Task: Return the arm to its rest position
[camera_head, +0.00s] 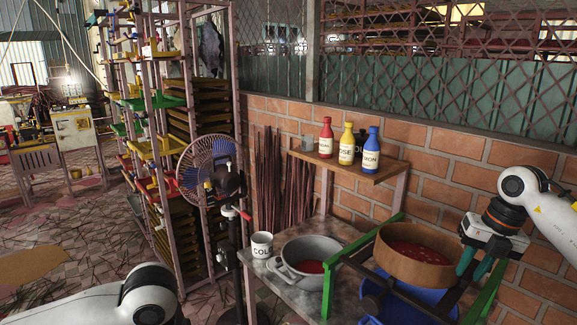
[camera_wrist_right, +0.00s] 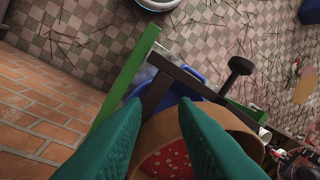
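My right arm comes in from the right in the head view. My right gripper (camera_head: 472,274) points down beside the right side of a round wooden tub (camera_head: 405,272) with red contents. Its teal fingers stand apart in the right wrist view (camera_wrist_right: 160,104), with nothing seen held between them. The tub (camera_wrist_right: 225,122) shows behind and between the fingers there; I cannot tell whether they touch it. My left arm shows as a white link at the lower left of the head view; its gripper is out of view.
A green and black frame (camera_head: 350,258) and a blue container (camera_head: 400,300) are around the tub. A grey pot (camera_head: 318,250) and white cup (camera_head: 262,245) stand on the table. Bottles (camera_head: 346,143) stand on a shelf (camera_head: 352,165) near the brick wall. A fan (camera_head: 207,165) stands left.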

